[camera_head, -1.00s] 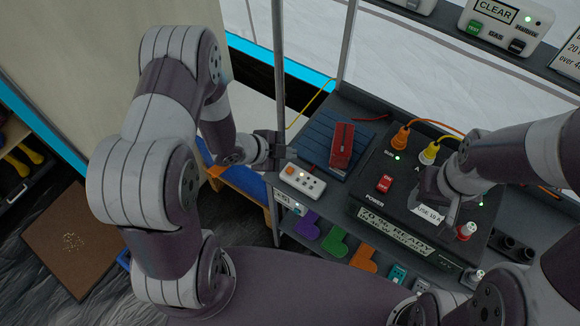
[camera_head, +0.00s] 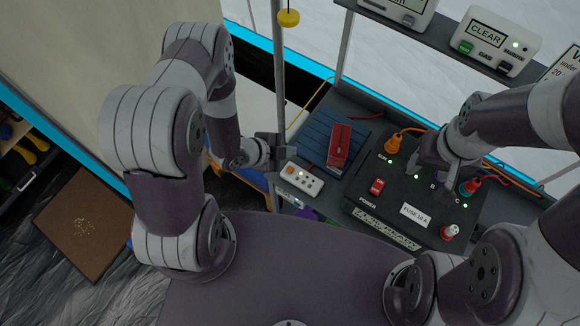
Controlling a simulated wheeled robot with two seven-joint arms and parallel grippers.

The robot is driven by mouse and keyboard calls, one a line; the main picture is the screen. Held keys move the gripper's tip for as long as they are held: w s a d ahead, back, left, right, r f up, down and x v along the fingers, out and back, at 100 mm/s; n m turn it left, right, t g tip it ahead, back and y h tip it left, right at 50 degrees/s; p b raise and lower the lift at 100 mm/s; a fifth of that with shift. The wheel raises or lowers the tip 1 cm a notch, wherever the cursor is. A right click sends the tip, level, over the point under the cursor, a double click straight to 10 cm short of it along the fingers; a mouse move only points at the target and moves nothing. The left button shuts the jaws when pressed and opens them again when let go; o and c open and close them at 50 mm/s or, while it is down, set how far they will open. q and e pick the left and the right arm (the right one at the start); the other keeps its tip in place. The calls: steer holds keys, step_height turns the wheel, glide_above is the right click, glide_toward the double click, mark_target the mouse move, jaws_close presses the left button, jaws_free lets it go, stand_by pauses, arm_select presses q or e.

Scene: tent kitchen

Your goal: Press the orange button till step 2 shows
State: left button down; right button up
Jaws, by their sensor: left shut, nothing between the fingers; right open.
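A small white box (camera_head: 301,179) with an orange button (camera_head: 290,170) and several small dark marks or buttons sits at the left end of the dark bench. My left gripper (camera_head: 277,151) is shut and empty, just behind and left of this box; I cannot tell whether it touches it. The orange button is visible and uncovered. No step number is readable. My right gripper (camera_head: 437,168) is open over the back of the black power box (camera_head: 395,205), near its sockets, and hides part of them.
A blue slatted panel (camera_head: 318,137) with a red block (camera_head: 340,145) lies beside the white box. An orange plug (camera_head: 393,144) and a red plug (camera_head: 470,187) are in the power box. A display reading CLEAR (camera_head: 487,34) stands behind. A metal pole (camera_head: 279,85) rises beside my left gripper.

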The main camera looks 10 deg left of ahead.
arm_select(q)
steer(key=b, duration=0.7)
glide_above(288, 173)
step_height(288, 173, down, 8)
steer(key=shift+f, duration=0.1)
stand_by(1.4)
steer(key=shift+w+f+b, duration=0.1)
steer(key=shift+f+b, duration=0.2)
steer(key=shift+f, duration=0.15)
steer(key=shift+f+b, duration=0.4)
steer(key=shift+f, duration=0.05)
stand_by(0.5)
steer(key=shift+a+r+p, duration=0.1)
steer(key=shift+r+p, duration=0.7)
steer(key=shift+r, duration=0.1)
step_height(288, 173, up, 5)
steer(key=p, duration=0.4)
